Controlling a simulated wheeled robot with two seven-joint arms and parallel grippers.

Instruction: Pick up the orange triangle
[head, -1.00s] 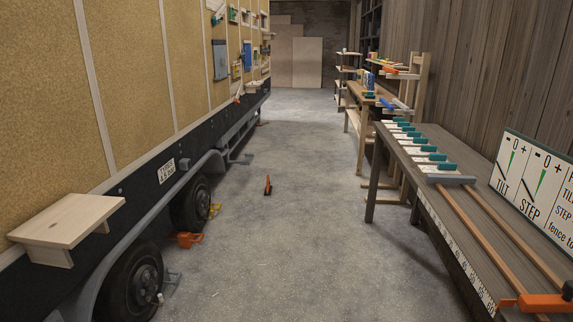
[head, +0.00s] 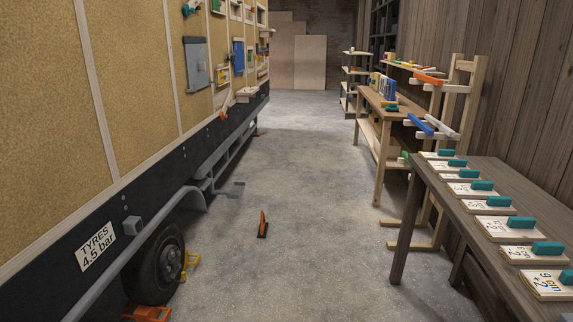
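A small orange upright piece (head: 263,222) with a dark base stands on the concrete floor in the middle of the aisle, in the head view. It looks narrow and pointed, like a triangle seen from the side. Another orange object (head: 147,313) lies on the floor by the trailer wheel, cut by the bottom edge; its shape is not clear. Neither of my grippers shows in this view.
The trailer wall (head: 50,120) with its wheel (head: 157,265) and a yellow chock (head: 189,262) lines the left. A wooden bench (head: 425,180) with several cards stands right, with wooden racks (head: 385,125) beyond.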

